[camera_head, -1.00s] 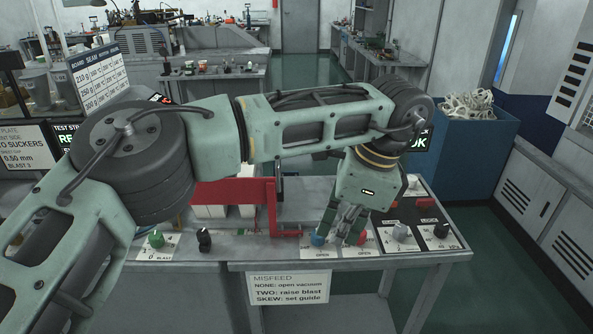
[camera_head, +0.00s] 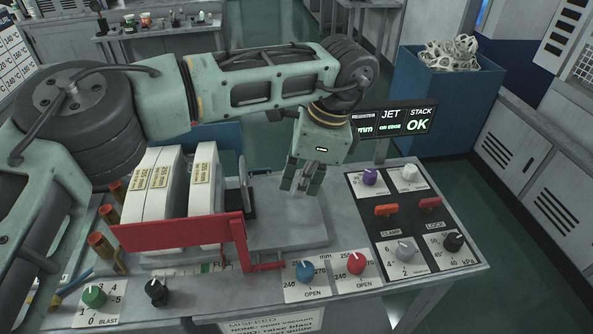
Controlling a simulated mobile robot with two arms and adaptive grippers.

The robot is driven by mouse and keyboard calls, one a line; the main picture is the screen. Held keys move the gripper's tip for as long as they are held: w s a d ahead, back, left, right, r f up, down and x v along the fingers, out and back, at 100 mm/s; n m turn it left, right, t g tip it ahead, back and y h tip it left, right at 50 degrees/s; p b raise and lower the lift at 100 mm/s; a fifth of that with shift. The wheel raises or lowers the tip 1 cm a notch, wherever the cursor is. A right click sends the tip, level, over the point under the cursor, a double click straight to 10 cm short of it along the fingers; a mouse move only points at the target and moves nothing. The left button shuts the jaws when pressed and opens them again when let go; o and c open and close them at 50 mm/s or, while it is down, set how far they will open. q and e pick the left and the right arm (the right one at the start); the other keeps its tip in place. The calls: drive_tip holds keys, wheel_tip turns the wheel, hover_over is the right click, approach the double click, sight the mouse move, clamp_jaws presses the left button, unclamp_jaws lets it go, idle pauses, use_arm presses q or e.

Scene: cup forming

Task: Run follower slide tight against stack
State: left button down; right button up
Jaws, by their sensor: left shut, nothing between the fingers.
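The stack of white blocks or packs (camera_head: 160,192) with cream labels stands on edge on the bench, with a gap between two groups. A red bar (camera_head: 180,232) runs across its front. A dark upright piece (camera_head: 246,200) stands to the right of the stack, apart from it; it may be the follower slide, but I cannot tell surely. My left gripper (camera_head: 301,188) points down, shut and empty, to the right of that piece and above the grey plate. It does not appear to touch the dark piece. My right gripper is not in view.
A black panel (camera_head: 396,235) at right carries several knobs and two levers. A small display (camera_head: 395,122) behind reads STACK OK. Copper-coloured tubes (camera_head: 102,244) stand left of the stack.

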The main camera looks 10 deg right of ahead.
use_arm(q)
drive_tip(key=p+x, duration=0.2)
drive_tip(key=x, duration=0.3)
drive_tip(key=shift+a+f, duration=0.2)
drive_tip(key=shift+f, duration=0.15)
drive_tip(key=a, duration=0.1)
drive_tip(key=a+p, duration=0.1)
drive_tip(key=w+a+p, duration=0.1)
drive_tip(key=shift+f, duration=0.3)
drive_tip(key=shift+a+p, duration=0.35)
drive_tip(key=shift+a, duration=0.2)
drive_tip(key=shift+d+f, duration=0.1)
drive_tip(key=shift+f, duration=0.05)
drive_tip(key=shift+a+f+b, duration=0.1)
drive_tip(key=shift+a+b, duration=0.9)
drive_tip(key=shift+a, duration=1.3)
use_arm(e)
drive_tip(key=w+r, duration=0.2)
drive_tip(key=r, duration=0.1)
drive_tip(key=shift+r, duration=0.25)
use_arm(q)
drive_tip(key=shift+d, duration=0.1)
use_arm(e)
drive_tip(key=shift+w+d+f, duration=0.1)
